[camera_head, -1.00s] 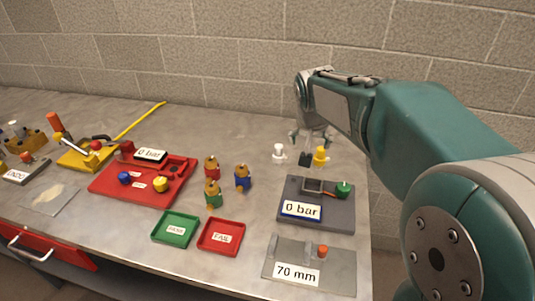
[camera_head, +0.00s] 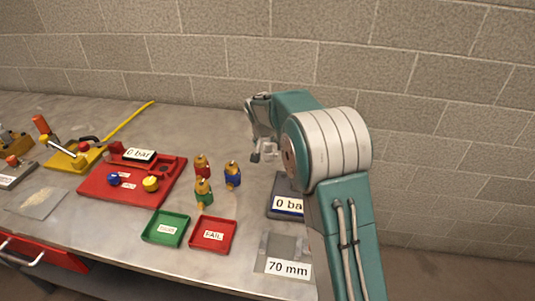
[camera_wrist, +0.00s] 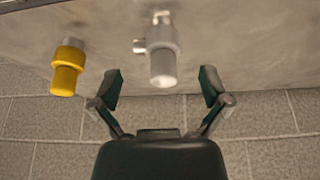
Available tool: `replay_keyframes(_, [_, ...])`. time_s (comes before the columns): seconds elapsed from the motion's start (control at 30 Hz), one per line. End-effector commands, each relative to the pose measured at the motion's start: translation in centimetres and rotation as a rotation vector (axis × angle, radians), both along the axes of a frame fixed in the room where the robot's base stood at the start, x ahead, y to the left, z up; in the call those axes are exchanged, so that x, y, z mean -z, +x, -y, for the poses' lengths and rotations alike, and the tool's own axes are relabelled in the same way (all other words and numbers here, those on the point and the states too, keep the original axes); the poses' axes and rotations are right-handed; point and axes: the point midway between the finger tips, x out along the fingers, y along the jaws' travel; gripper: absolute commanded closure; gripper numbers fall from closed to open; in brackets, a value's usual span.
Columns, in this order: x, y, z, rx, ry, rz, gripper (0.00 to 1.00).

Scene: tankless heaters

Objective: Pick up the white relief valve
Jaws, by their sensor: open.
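The white relief valve (camera_wrist: 163,58) stands on the grey bench, with a small side port on its left in the wrist view. My gripper (camera_wrist: 160,73) is open, its two dark green fingers apart on either side of the valve in that view, not touching it. How far the valve lies from the fingertips is hard to tell. In the head view my gripper (camera_head: 262,152) is low over the bench, and the white valve (camera_head: 270,147) is small and partly covered by it. A yellow valve (camera_wrist: 68,68) stands to the left in the wrist view.
Three valves, red (camera_head: 202,165), blue (camera_head: 232,175) and green (camera_head: 204,192), stand left of my gripper. Nearer are a green tray (camera_head: 166,229) and a red tray (camera_head: 213,234). My arm covers much of the grey "0 bar" stand (camera_head: 283,190). A block wall rises behind.

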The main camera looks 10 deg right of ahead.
Motion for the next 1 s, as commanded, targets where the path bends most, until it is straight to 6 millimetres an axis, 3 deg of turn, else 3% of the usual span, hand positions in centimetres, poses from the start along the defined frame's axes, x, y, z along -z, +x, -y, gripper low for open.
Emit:
replay_keyframes(0.4, [4.1,2.7,0.8,0.0,-0.001,0.0,0.04])
replay_keyframes(0.7, [4.6,2.9,0.9,0.0,0.0,0.001,0.04])
replay_keyframes(0.9, [4.6,2.9,0.9,0.0,0.0,0.001,0.93])
replay_keyframes(0.93, [4.6,2.9,0.9,0.0,0.0,0.001,1.0])
replay_keyframes(1.0, [4.7,2.9,0.9,-0.001,0.0,0.0,1.0])
